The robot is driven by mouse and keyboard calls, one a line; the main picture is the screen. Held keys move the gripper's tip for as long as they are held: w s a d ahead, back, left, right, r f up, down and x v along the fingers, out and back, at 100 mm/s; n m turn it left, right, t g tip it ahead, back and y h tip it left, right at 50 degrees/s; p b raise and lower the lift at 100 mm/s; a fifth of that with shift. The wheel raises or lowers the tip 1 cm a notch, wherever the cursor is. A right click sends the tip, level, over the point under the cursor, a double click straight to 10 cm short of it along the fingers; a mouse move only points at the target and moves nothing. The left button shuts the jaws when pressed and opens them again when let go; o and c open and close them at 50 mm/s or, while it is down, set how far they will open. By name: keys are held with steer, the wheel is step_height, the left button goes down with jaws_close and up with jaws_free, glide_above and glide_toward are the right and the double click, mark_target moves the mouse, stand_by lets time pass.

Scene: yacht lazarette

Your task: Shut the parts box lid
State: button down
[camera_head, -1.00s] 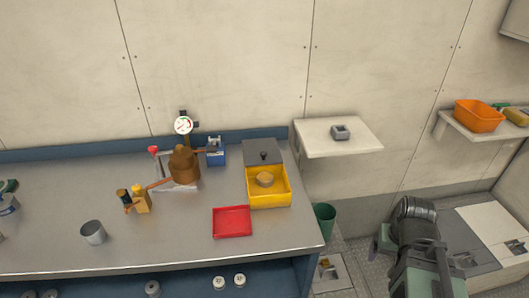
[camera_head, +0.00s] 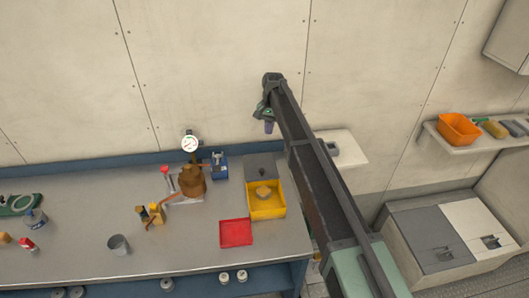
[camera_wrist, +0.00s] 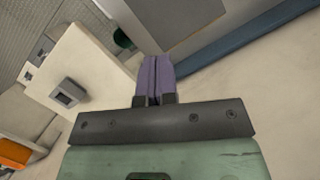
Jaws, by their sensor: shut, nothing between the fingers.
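The yellow parts box (camera_head: 266,209) stands at the right end of the bench in the head view. Its grey lid (camera_head: 260,167) is open, tipped back behind the box, with a dark knob. A tan lump (camera_head: 263,191) lies inside. My gripper (camera_head: 269,127) is high in front of the wall, above and behind the lid in the picture, apart from it. Its purple fingers show together in the wrist view (camera_wrist: 155,82), shut and empty. The box is not recognisable in the wrist view.
A red tray (camera_head: 236,233) lies just left of the box front. A blue device (camera_head: 220,166) and a brown pump-like unit (camera_head: 192,180) with a gauge stand to its left. A wall shelf (camera_head: 344,146) is to the right, partly behind my arm.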

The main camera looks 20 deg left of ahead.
steer(key=b, duration=1.1)
glide_toward(267, 165)
steer(key=x, duration=0.5)
steer(key=shift+f, duration=0.35)
steer(key=shift+s+a+r+p, duration=0.1)
steer(key=shift+s+r+p, duration=0.1)
steer(key=shift+s, duration=0.8)
steer(key=shift+s+r+p, duration=0.1)
steer(key=shift+s+r, duration=0.05)
steer(key=shift+s, duration=0.8)
steer(key=s+d, duration=0.6)
steer(key=s, duration=0.7)
steer(key=shift+d, duration=0.2)
